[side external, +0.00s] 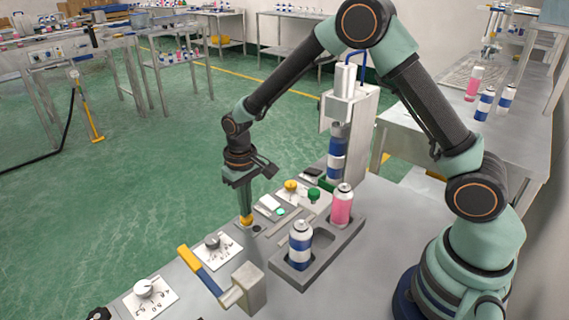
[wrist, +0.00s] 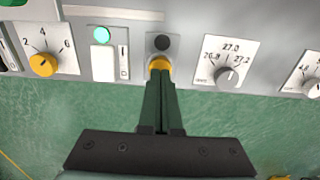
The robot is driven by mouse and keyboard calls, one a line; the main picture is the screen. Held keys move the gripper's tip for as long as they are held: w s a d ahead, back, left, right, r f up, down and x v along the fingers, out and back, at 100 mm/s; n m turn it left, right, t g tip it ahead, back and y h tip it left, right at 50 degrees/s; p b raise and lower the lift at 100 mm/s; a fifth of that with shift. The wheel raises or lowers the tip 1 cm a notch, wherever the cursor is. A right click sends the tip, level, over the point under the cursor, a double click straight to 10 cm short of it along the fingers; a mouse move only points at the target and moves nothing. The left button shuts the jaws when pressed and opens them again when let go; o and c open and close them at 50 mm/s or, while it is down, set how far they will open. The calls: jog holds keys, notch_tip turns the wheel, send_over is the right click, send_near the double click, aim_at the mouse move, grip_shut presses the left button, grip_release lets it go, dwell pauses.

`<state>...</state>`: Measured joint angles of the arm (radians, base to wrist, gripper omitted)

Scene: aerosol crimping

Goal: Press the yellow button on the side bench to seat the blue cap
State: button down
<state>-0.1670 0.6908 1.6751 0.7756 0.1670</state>
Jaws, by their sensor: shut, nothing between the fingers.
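My gripper (side external: 245,211) points down with its fingers together and nothing between them. Its tips are at the yellow button (side external: 246,222) on the grey bench, covering part of it. In the wrist view, the green fingers (wrist: 160,82) meet the lower edge of the yellow button (wrist: 160,63); whether it is pressed down cannot be told. A blue-and-white can (side external: 337,150) stands upright in the grey press machine (side external: 363,120). I cannot make out a separate blue cap on it.
A grey tray (side external: 322,262) holds a blue-banded can (side external: 300,245) and a pink can (side external: 342,205). A yellow-handled lever (side external: 203,271) and dials (wrist: 228,66) stand nearby. A lit green lamp (wrist: 101,35) sits above a white switch (wrist: 103,63). A dark round spot (wrist: 162,43) lies beyond the button.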

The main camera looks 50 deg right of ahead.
jog(key=shift+f, duration=0.65)
dwell(0.3)
notch_tip(320, 180, up, 11)
dwell(1.5)
jog(key=s+d+r+t, duration=0.2)
jog(key=s+d+r, duration=0.1)
jog(key=s+r, duration=0.3)
jog(key=s+d+r+t, duration=0.3)
jog(key=s+d+r, duration=0.1)
jog(key=s, duration=0.6)
jog(key=shift+d+r+t, duration=0.25)
jog(key=shift+r+t, duration=0.05)
jog(key=shift+r, duration=0.6)
